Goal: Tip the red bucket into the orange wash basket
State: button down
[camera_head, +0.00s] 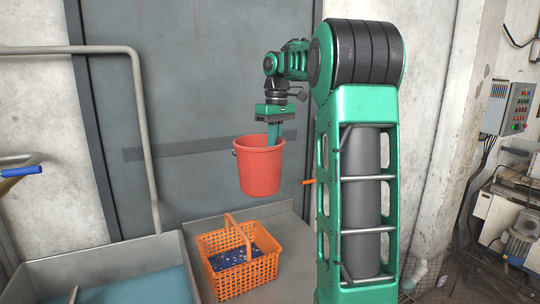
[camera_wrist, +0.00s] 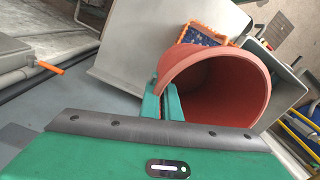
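The red bucket (camera_head: 259,168) hangs upright in the air in the head view, above and slightly right of the orange wash basket. My gripper (camera_head: 274,135) reaches down to the bucket's rim. In the wrist view its two green fingers (camera_wrist: 162,104) are close together with the wall of the red bucket (camera_wrist: 228,80) between them. The bucket's inside looks empty where it shows; part is hidden by my gripper. The orange wash basket (camera_head: 206,248) stands on a grey bench with its handle up and dark blue speckled material inside. Part of the basket (camera_wrist: 203,34) shows behind the bucket in the wrist view.
A grey basin with bluish water (camera_head: 88,266) lies left of the basket. A grey pipe rail (camera_head: 140,110) rises behind it. An orange lever (camera_head: 309,182) sticks out right of the bucket. A control box (camera_head: 508,108) and machine stand at the far right.

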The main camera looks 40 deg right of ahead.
jog(key=shift+s, duration=0.15)
jog(key=s+d+r, duration=0.2)
jog(key=s, duration=0.5)
jog(key=shift+s+r, duration=0.2)
jog(key=shift+r, duration=0.15)
dwell(0.5)
